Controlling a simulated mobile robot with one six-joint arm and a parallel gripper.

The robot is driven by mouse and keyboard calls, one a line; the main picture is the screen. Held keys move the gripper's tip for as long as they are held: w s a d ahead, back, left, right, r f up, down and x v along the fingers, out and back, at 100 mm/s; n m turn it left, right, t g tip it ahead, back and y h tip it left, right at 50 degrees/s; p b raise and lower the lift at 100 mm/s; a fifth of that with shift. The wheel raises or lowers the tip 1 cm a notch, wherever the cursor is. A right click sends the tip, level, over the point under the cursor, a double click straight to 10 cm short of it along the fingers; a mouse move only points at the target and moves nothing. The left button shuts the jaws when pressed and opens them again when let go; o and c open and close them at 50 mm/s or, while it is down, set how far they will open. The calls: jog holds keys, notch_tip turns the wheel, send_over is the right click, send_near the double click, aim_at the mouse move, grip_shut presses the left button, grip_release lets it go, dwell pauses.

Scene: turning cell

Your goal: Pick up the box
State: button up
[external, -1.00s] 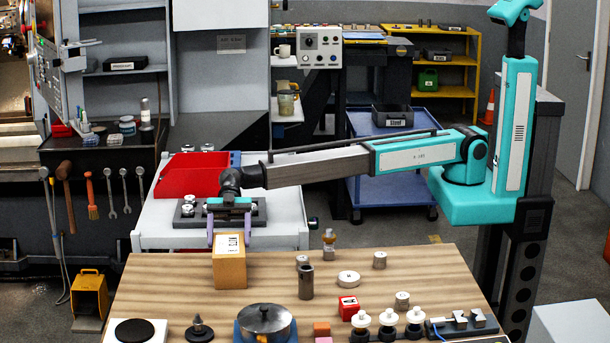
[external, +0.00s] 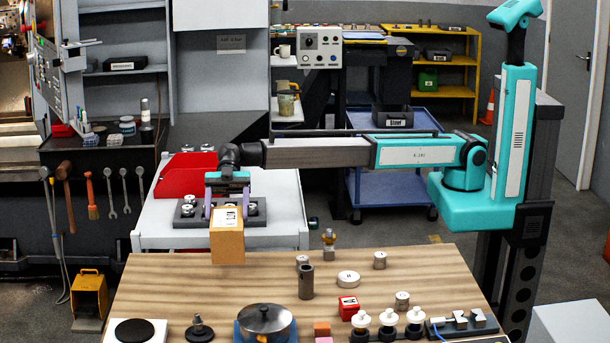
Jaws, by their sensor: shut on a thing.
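The box (external: 228,246) is tan-orange with a white printed label on its top. It hangs above the back left part of the wooden table (external: 160,275), apart from the tabletop. My gripper (external: 226,207) comes from above with its purple fingers on either side of the box's top, shut on it. The far side of the box is hidden.
Below and in front stand a pot (external: 264,320), a dark cone (external: 199,328) and a black disc (external: 135,331). A dark cylinder (external: 306,282), a red block (external: 348,308) and several metal pieces lie to the right. A white cart with a red bin (external: 180,174) is behind.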

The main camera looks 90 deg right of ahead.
jog(key=shift+r, duration=1.05)
